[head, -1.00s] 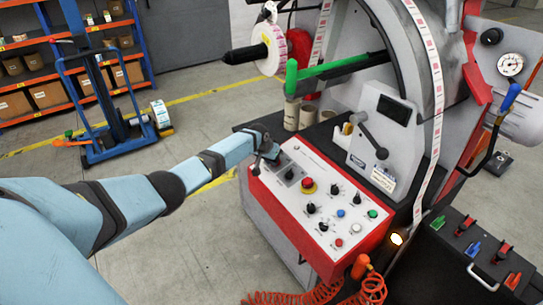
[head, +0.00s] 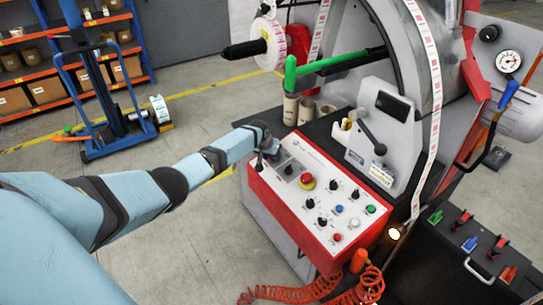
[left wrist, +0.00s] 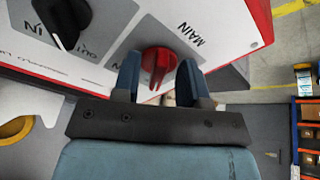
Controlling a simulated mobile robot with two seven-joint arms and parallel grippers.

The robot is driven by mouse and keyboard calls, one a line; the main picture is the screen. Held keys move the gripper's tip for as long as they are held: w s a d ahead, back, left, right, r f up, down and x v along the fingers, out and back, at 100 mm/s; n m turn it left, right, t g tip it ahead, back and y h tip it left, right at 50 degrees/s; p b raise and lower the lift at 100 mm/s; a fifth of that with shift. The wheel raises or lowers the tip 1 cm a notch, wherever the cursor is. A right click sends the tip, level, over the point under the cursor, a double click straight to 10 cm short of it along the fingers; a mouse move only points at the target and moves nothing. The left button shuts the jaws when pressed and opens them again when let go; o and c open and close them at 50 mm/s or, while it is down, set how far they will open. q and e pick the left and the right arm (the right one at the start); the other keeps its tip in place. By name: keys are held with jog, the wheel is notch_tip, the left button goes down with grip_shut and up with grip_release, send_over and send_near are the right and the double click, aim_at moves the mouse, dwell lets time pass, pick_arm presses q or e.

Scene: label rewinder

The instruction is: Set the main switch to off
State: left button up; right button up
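The main switch is a red rotary knob (left wrist: 158,66) beside the printed word MAIN in the left wrist view. Its raised grip runs roughly up and down in that picture. My left gripper (left wrist: 159,82) is open, with one blue-grey finger on each side of the knob; I cannot tell whether either finger touches it. In the head view my left gripper (head: 266,149) is at the far left corner of the white control panel (head: 322,225) and hides the main switch. My right gripper is not in view.
The panel carries a red emergency stop on yellow (head: 307,181), several black knobs and coloured buttons. A black knob (left wrist: 62,18) is close to the left finger. Cardboard cores (head: 291,110) stand behind the gripper.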

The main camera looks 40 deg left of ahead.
pick_arm(q)
jog(key=d+v, duration=0.1)
jog(key=v, duration=1.2)
jog(key=shift+a+r, duration=0.4)
jog(key=shift+a, duration=0.05)
jog(key=shift+s, duration=0.1)
jog(key=s+d+f+m+t+h, duration=0.15)
jog(key=s+d+f+m, duration=0.25)
jog(key=s+d+f, duration=1.45)
jog(key=s+d+r+t, duration=0.2)
jog(key=s+d, duration=0.4)
jog(key=s, duration=0.3)
jog(key=s+d+r+m+t+p, duration=0.1)
jog(key=s+d+r+t, duration=0.1)
jog(key=s+d, duration=0.5)
jog(key=s+h, duration=0.1)
jog(key=s, duration=0.2)
jog(key=shift+t, duration=0.35)
jog(key=shift+d+r, duration=0.1)
jog(key=shift+d, duration=0.05)
